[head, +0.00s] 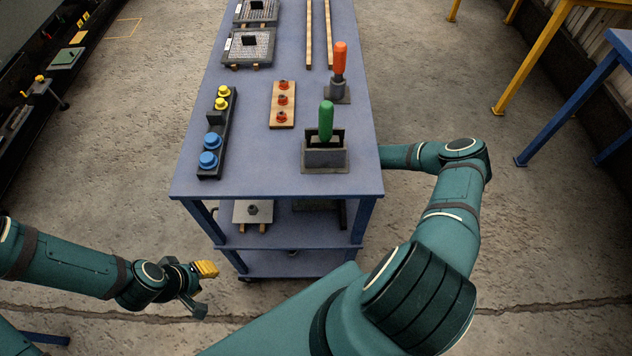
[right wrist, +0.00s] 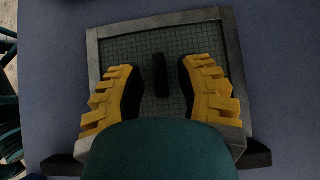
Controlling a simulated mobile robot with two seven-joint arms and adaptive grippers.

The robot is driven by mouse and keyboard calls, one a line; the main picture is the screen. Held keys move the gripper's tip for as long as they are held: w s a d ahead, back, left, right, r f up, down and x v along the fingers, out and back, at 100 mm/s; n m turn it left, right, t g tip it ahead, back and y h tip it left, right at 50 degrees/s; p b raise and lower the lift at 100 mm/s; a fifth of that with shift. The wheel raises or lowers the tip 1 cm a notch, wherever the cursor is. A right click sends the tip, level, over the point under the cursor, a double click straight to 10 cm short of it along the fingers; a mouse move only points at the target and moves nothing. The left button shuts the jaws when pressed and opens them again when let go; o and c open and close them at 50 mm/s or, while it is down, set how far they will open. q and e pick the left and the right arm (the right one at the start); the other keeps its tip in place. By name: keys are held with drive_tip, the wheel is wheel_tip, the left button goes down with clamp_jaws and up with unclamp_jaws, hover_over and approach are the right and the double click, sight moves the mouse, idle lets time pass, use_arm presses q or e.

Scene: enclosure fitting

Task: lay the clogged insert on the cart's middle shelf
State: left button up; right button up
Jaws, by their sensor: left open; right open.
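The insert in the right wrist view (right wrist: 208,42) is a square grey frame with a dark mesh and a black upright handle (right wrist: 160,76). It lies flat over a blue surface, with black pieces showing under its near edge. My right gripper (right wrist: 162,80) is open, its yellow fingers on either side of the handle with gaps to it. In the head view my right arm reaches in below the top of the cart from the right, and its gripper is hidden. The middle shelf (head: 290,238) is partly visible. My left gripper (head: 202,288) is open and empty, left of the cart.
The cart top (head: 250,170) holds two mesh inserts (head: 248,47), a block with blue and yellow knobs (head: 218,130), a wooden block with red-topped pieces (head: 282,105), and green-handled (head: 326,122) and orange-handled (head: 340,65) tools.

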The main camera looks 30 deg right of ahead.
drive_tip(key=p+v, duration=0.2)
drive_tip(key=v, duration=0.9)
drive_tip(key=shift+s+d+r, duration=0.1)
drive_tip(key=shift+d+r, duration=0.05)
drive_tip(key=shift+d, duration=0.05)
